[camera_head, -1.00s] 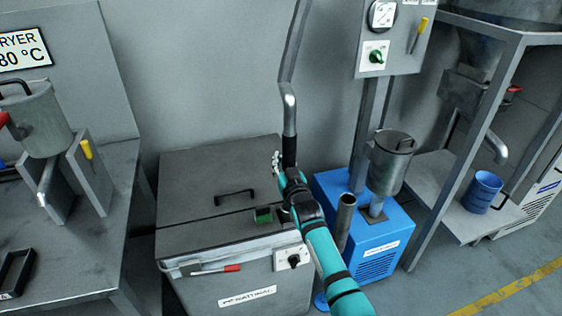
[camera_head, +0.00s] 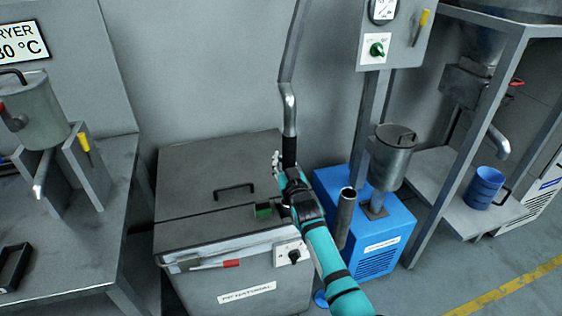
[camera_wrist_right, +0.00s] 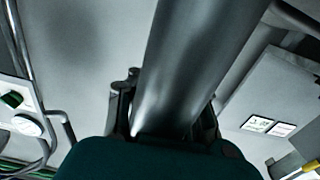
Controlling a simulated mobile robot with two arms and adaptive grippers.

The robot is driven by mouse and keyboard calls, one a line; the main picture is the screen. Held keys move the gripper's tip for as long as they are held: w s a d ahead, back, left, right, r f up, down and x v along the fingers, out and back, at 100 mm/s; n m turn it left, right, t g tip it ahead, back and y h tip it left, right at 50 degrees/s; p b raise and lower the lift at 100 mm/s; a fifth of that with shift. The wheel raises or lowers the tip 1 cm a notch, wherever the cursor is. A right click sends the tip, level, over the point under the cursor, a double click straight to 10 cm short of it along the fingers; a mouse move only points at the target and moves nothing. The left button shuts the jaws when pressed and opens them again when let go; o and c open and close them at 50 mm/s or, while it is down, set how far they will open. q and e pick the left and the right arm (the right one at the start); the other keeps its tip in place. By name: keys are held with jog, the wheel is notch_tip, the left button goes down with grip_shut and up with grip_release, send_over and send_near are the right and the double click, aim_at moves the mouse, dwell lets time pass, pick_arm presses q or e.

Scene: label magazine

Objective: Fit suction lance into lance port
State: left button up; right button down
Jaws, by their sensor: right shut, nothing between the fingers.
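The suction lance (camera_head: 289,112) is a bent grey metal tube with a black sleeve (camera_head: 289,148), hanging from a grey hose above the bin. My right gripper (camera_head: 279,166) is shut beside the sleeve at the bin's right edge. In the right wrist view a wide metal tube (camera_wrist_right: 195,70) passes close in front of my fingers, one on each side; whether they touch it I cannot tell. The lance's lower end and the lance port are hidden behind my gripper and arm. My left gripper is not in view.
The grey bin (camera_head: 185,185) has a lid handle, a green block (camera_head: 263,211) and a red-tipped tool on its front. An upright open metal tube (camera_head: 346,215) stands beside the blue unit (camera_head: 375,250). A workbench (camera_head: 100,200) is at left, a blue bucket (camera_head: 484,188) at right.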

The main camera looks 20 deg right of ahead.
jog(key=shift+f+b, duration=0.55)
jog(key=shift+f, duration=0.15)
jog(key=c, duration=1.4)
grip_release()
jog(key=s, duration=1.2)
jog(key=shift+d+f, duration=0.1)
jog(key=shift+d, duration=0.05)
